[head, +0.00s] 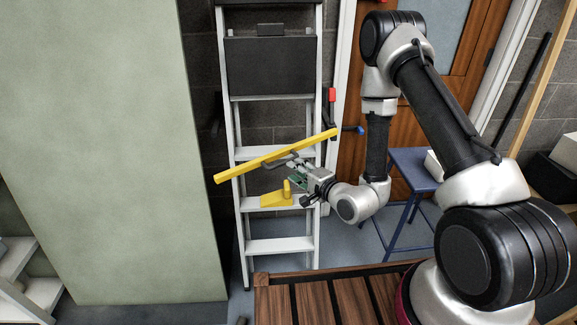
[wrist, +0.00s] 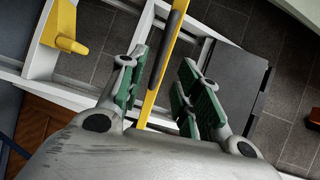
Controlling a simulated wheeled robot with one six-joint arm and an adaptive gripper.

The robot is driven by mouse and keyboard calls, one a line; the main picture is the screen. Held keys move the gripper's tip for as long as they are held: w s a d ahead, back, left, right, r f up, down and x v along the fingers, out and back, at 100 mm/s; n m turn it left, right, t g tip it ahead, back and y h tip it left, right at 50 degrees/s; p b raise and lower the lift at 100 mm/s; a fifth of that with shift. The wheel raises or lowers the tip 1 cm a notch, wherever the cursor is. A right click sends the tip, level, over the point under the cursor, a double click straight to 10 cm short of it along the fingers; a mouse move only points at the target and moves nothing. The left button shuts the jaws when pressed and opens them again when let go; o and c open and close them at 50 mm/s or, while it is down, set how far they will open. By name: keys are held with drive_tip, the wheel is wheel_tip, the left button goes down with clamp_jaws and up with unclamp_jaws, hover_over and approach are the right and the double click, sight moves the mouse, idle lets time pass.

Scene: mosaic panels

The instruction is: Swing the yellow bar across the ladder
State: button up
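My gripper (head: 292,168) is at the bar's right half. Its green-padded fingers (wrist: 162,68) stand apart on both sides of the bar, with a gap visible. A yellow bracket with an upright knob (head: 270,199) sits on a ladder step below the bar; it also shows in the wrist view (wrist: 66,30).
A pale green panel (head: 100,150) stands left of the ladder. A blue table (head: 415,165) and a wooden door (head: 350,165) are to the right. A slatted wooden surface (head: 325,300) lies in front. A dark plate (head: 270,65) covers the upper ladder.

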drive_tip(key=shift+v, duration=2.05)
drive_tip(key=shift+c, duration=0.3)
